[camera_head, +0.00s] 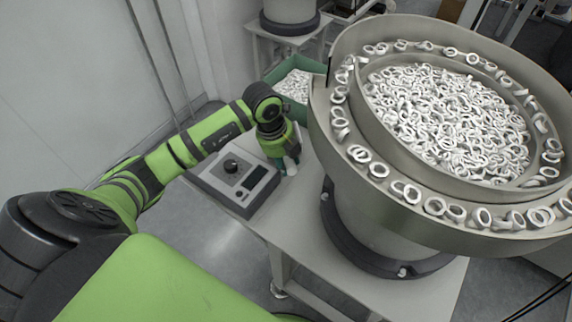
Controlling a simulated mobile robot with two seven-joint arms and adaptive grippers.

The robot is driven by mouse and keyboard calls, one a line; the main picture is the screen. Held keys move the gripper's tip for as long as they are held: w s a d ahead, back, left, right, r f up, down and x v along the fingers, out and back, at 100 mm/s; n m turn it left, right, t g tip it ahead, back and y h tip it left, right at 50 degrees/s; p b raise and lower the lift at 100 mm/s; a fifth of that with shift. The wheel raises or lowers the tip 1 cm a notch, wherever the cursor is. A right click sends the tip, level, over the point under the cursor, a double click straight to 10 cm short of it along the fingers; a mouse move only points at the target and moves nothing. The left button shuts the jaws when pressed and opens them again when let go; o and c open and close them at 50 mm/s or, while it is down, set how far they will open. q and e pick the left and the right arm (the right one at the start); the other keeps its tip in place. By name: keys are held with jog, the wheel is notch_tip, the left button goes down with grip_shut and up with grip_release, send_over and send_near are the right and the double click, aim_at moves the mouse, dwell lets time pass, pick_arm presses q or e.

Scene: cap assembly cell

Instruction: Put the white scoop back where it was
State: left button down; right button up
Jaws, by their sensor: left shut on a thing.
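My left arm reaches in from the left, and its gripper (288,158) points down over the table between the grey control box and the big bowl. It is shut on the white scoop (291,166), of which only a small pale part shows below and beside the fingers. The rest of the scoop is hidden by the gripper and wrist. I cannot tell whether the scoop touches the table top. My right gripper is not in view.
The bowl feeder (345,190), full of white rings, fills the right side. A grey control box (235,182) stands left of the gripper. A green bin (316,66) of white parts is behind. The light table (290,215) has bare room in front of the gripper.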

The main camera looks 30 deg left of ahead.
pick_arm(q)
jog(key=x, duration=0.2)
jog(key=shift+s+a+f, duration=0.1)
jog(key=shift+s+f, duration=0.05)
jog(key=shift+f, duration=0.5)
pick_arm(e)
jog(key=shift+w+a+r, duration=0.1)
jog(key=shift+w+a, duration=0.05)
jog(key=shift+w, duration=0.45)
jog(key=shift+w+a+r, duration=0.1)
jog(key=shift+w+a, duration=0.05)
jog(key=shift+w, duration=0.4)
pick_arm(q)
jog(key=shift+f, duration=0.1)
jog(key=c, duration=0.8)
grip_release()
jog(key=shift+c, duration=0.2)
jog(key=shift+r, duration=0.2)
jog(key=v, duration=1.2)
jog(key=shift+b, duration=0.3)
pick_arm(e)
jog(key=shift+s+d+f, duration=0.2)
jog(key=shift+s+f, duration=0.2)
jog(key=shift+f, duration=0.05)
